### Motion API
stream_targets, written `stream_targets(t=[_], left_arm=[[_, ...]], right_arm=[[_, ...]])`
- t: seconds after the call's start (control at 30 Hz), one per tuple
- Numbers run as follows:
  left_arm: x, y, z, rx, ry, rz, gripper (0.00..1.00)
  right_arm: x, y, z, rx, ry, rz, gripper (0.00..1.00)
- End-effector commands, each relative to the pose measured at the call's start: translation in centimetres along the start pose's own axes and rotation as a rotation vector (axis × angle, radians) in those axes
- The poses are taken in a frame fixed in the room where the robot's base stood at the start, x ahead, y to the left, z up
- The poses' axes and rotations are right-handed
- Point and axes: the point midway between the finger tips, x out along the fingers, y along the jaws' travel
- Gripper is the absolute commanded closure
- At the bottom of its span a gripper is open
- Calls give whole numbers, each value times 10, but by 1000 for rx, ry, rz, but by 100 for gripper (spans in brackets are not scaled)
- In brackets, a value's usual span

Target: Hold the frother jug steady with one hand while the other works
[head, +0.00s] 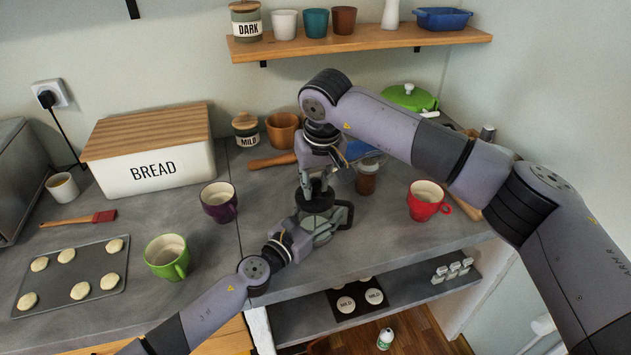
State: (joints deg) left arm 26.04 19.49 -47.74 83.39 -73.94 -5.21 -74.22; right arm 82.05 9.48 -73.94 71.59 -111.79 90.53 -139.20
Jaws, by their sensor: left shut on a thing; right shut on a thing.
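The frother jug (322,226) is a grey-green vessel with a black handle on its right side. It stands upright on the grey counter near the front edge, in the middle of the head view. My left gripper (296,238) comes in from the lower left and is shut on the jug's side. My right gripper (317,180) reaches down from above and is shut on the dark top part of the jug, like a knob or plunger. The fingers hide much of that top part, so its exact shape is unclear.
A purple mug (219,204) and a green mug (167,257) stand left of the jug. A red mug (426,203) and a brown jar (367,178) stand right of it. A baking tray (117,286), bread box (153,172) and wooden-handled brush (72,220) lie farther left.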

Motion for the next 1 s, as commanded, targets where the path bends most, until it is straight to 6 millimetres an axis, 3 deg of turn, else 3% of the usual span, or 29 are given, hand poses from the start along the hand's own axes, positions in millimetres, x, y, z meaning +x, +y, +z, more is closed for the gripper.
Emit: stream_targets(t=[0.23, 0.43, 0.8, 1.0], left_arm=[[0, 0, -1, 0, 1, 0, 83], [0, 0, -1, 0, 1, 0, 83], [0, 0, -1, 0, 2, 0, 83], [0, 0, -1, 0, 2, 0, 83]], right_arm=[[0, 0, 0, 0, 0, 0, 100], [-3, 0, -1, 0, 2, 0, 100], [-64, 0, -17, 1, 4, 2, 100], [-71, 0, -18, 1, 2, 0, 100]])
